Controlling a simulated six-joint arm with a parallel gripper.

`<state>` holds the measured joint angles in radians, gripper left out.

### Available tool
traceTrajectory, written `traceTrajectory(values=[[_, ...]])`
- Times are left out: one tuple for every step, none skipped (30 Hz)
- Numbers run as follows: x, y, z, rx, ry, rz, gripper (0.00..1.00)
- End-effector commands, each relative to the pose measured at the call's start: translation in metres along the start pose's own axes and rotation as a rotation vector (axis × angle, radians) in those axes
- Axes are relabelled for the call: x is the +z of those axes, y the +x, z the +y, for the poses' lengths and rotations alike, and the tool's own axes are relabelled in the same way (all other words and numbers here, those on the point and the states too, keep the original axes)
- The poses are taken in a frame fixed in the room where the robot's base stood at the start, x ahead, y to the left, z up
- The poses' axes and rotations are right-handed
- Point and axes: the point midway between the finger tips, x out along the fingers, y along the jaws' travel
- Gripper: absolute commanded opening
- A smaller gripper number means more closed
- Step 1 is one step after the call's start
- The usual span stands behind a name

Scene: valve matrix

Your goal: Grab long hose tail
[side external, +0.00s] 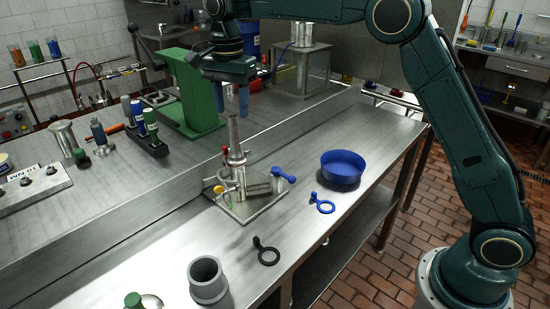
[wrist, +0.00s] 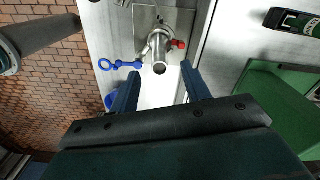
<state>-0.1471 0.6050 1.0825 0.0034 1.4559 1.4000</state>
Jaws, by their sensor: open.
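A slim upright metal tube, which looks like the long hose tail (side external: 233,132), stands on top of the valve assembly (side external: 243,188). In the wrist view I look down on its round open end (wrist: 159,68). My gripper (side external: 236,114) is open, pointing down above the assembly, with its fingertips near the tube's top. In the wrist view the tube end lies between the two blue fingers (wrist: 160,72), with a gap on each side. I cannot tell whether the fingertips have passed below the tube's top. The gripper holds nothing.
A blue bowl (side external: 343,170), a blue ring tool (side external: 325,206), a black ring tool (side external: 267,255) and a grey cup (side external: 208,281) sit on the front bench. A blue lever (side external: 284,175) sticks out of the assembly. A green stand (side external: 192,95) rises behind.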

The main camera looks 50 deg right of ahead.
Motion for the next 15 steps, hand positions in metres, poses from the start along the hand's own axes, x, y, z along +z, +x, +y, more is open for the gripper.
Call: traceTrajectory(values=[[0.0, 0.007, 0.001, 0.003, 0.0, -0.001, 0.47], [0.0, 0.011, 0.001, 0.003, 0.0, -0.001, 0.47], [0.0, 0.017, 0.001, 0.003, 0.0, -0.001, 0.47], [0.0, 0.02, 0.0, 0.002, 0.0, 0.0, 0.47], [0.0, 0.023, 0.001, 0.002, 0.0, -0.001, 0.47], [0.0, 0.027, 0.0, 0.002, 0.0, 0.0, 0.47], [0.0, 0.029, 0.0, 0.001, 0.0, 0.0, 0.47], [0.0, 0.03, 0.0, 0.001, 0.0, 0.0, 0.47], [0.0, 0.032, 0.0, 0.001, 0.0, 0.0, 0.47], [0.0, 0.033, 0.0, 0.0, 0.0, 0.0, 0.47], [0.0, 0.034, 0.0, 0.0, 0.0, 0.0, 0.47], [0.0, 0.035, 0.0, 0.0, 0.0, 0.0, 0.47], [0.0, 0.035, 0.0, 0.0, 0.0, 0.0, 0.47], [0.0, 0.035, 0.0, -0.001, 0.0, 0.0, 0.47], [0.0, 0.035, 0.0, -0.001, 0.0, 0.0, 0.47]])
